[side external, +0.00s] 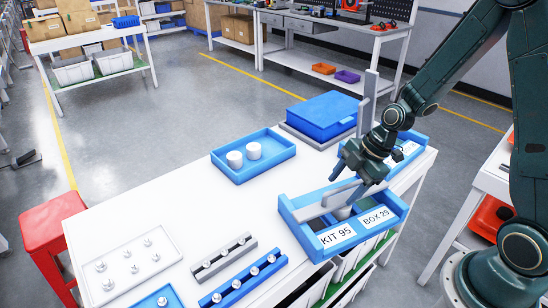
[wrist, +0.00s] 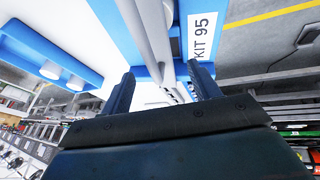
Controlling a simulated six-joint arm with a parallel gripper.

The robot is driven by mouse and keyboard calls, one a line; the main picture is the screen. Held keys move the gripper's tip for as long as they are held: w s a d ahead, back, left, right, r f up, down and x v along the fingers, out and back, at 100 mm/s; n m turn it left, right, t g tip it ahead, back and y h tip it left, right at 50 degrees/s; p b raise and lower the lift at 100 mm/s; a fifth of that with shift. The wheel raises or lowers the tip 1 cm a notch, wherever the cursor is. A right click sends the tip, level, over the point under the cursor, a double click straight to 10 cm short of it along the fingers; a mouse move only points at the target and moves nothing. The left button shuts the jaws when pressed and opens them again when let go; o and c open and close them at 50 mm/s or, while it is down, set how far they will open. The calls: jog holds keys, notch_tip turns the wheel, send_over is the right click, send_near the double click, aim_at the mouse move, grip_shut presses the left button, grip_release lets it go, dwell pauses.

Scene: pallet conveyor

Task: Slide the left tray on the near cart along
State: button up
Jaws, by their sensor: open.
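A blue tray (side external: 300,233) with the labels KIT 95 and BOX 29 sits at the front right edge of the white-topped cart (side external: 170,215). A grey bar (side external: 325,203) lies across its inside, along with a small grey round part. My gripper (side external: 357,176) is open, tilted down over this tray. In the wrist view, its two fingers (wrist: 164,82) stand apart, with the tray (wrist: 110,20) and grey bars (wrist: 152,38) beyond them. Contact cannot be told. A second blue tray (side external: 420,143) with a label stands behind it, partly hidden by my arm.
A blue tray (side external: 280,165) with two white cylinders lies left of my gripper. A blue bin (side external: 322,112) and a grey upright post (side external: 369,95) stand behind. A white tray of knobs (side external: 128,262) and two strips lie in front. The middle of the top is clear.

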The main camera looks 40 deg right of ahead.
aim_at(329, 203)
jog(key=shift+x, duration=2.65)
grip_shut()
